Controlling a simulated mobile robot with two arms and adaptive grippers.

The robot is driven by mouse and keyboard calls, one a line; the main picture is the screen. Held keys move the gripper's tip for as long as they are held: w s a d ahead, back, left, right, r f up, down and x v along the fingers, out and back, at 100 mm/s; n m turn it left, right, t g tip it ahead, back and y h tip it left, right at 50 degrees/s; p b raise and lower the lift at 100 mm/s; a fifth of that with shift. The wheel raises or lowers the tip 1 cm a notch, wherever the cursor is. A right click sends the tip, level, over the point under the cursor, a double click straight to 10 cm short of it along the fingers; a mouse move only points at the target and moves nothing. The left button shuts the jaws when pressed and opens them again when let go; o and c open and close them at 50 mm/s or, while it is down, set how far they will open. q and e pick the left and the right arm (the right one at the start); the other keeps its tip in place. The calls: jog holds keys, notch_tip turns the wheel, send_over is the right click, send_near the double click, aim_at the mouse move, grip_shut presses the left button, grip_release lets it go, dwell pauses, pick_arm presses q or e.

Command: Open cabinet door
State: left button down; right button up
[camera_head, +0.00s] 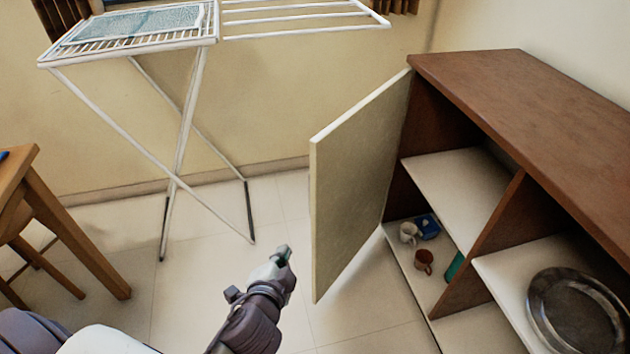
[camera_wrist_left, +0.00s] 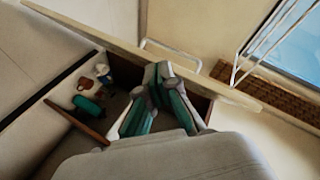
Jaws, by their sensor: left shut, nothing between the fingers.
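The cabinet door (camera_head: 362,180) is cream-coloured and stands swung wide open from the left end of the brown cabinet (camera_head: 540,100). In the left wrist view the door's edge (camera_wrist_left: 110,42) runs as a pale diagonal band across the top. My left gripper (camera_head: 283,254) is shut and empty, left of the door's lower free edge and apart from it in the head view. Its fingers (camera_wrist_left: 158,80) also show closed together in the left wrist view. My right gripper is not in view.
Inside the cabinet are a white mug (camera_head: 409,232), a brown mug (camera_head: 423,261), a blue box (camera_head: 428,226) and a metal plate (camera_head: 575,312). A white drying rack (camera_head: 185,120) stands by the back wall. A wooden table (camera_head: 62,225) is at left. Tiled floor lies clear between them.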

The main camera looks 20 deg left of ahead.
pick_arm(q)
jog(key=w+d+r+m+t+h+p, duration=0.2)
jog(key=w+d+r+m+t, duration=0.15)
jog(key=r+m, duration=0.25)
jog(key=m+t+h+p, duration=0.1)
jog(key=m+h+p, duration=0.1)
jog(key=m, duration=0.2)
send_near(322, 186)
jog(key=w+d+r, duration=0.3)
jog(key=w+d, duration=0.2)
jog(key=w, duration=0.1)
jog(key=shift+w+a, duration=0.25)
jog(key=shift+a, duration=0.55)
jog(key=shift+w+a, duration=0.25)
jog(key=shift+a, duration=0.5)
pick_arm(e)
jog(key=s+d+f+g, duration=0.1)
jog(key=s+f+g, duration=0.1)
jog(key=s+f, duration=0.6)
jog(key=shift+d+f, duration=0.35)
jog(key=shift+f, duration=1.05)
pick_arm(q)
jog(key=shift+a, duration=0.1)
